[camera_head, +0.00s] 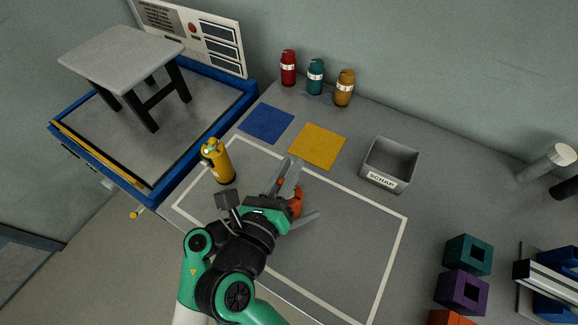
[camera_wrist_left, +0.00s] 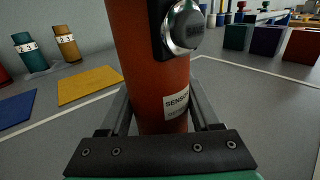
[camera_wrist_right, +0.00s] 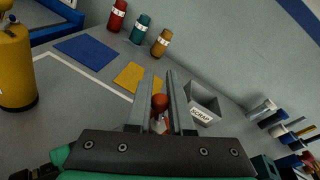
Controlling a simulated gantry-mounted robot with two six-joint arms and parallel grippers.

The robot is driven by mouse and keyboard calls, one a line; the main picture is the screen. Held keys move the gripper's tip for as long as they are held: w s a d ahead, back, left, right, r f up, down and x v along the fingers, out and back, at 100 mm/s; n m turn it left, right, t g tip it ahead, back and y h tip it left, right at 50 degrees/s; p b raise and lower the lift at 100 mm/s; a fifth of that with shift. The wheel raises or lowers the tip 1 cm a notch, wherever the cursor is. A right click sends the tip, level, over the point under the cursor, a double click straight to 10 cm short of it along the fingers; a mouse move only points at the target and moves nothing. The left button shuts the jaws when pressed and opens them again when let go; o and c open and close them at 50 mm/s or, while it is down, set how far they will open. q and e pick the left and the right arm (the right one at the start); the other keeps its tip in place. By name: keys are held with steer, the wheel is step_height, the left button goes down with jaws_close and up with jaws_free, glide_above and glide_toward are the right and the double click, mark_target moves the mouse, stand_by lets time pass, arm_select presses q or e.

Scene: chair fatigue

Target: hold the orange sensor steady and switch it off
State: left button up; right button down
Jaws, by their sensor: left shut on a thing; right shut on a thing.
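The orange sensor (camera_head: 296,203) stands in the white-outlined area, partly hidden by grippers in the head view. In the left wrist view the sensor (camera_wrist_left: 150,90) is upright and close, with a SENSOR label and a round silver knob (camera_wrist_left: 186,26) on a black plate. My left gripper (camera_wrist_left: 158,92) is shut around its body. In the right wrist view my right gripper's (camera_wrist_right: 160,76) fingers are close together, with a red-orange rounded part (camera_wrist_right: 160,102) between them; the exact contact is hard to see. My grippers overlap in the head view.
A yellow sensor (camera_head: 218,161) stands to the left. Blue (camera_head: 266,123) and yellow (camera_head: 317,146) mats and a grey SCRAP bin (camera_head: 391,164) lie behind. Several bottles stand at the back. Coloured blocks (camera_head: 468,254) sit at right. The outlined area's right part is clear.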

steer(key=shift+f, duration=0.1)
steer(key=c, duration=0.8)
jaws_free()
steer(key=v, duration=1.2)
arm_select(q)
steer(key=o, duration=1.6)
steer(key=shift+c, duration=0.2)
